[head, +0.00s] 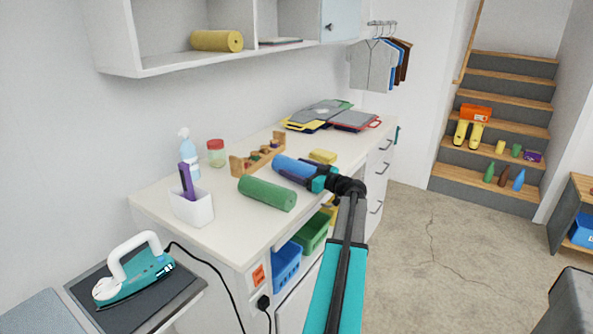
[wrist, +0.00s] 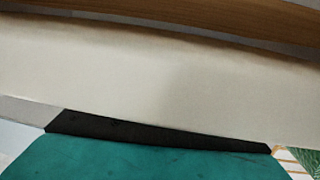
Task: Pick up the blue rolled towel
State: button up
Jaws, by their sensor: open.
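The blue rolled towel (head: 291,166) lies on the white counter in the head view, behind the green rolled towel (head: 267,193). My gripper (head: 312,179) is open at the right end of the blue towel, with a dark finger along its front side. I cannot tell whether it touches the towel. In the wrist view a teal and black part of my gripper (wrist: 150,152) fills the bottom. The blue towel is not clearly visible there.
A wooden rack (head: 258,154) stands behind the towel, also along the top of the wrist view (wrist: 190,18). A yellow block (head: 323,156) lies beyond it. A white holder (head: 192,207), spray bottle (head: 189,154) and red-lidded jar (head: 216,153) stand left. The counter's front edge is near.

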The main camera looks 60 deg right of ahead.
aim_at(297, 161)
jog(key=shift+c, duration=0.2)
jog(key=c, duration=1.2)
jog(key=shift+r, duration=0.2)
jog(key=shift+r+b, duration=0.3)
jog(key=shift+r, duration=0.45)
jog(key=shift+s+r, duration=0.1)
jog(key=shift+r, duration=0.8)
jog(key=s+b, duration=0.1)
jog(key=s, duration=0.4)
jog(key=s+d+r, duration=0.1)
jog(key=s, duration=0.4)
jog(key=s+b, duration=0.1)
jog(key=s, duration=0.4)
jog(key=shift+s+d+r+b, duration=0.2)
jog(key=shift+s+d+b, duration=0.15)
jog(key=shift+s+d, duration=0.05)
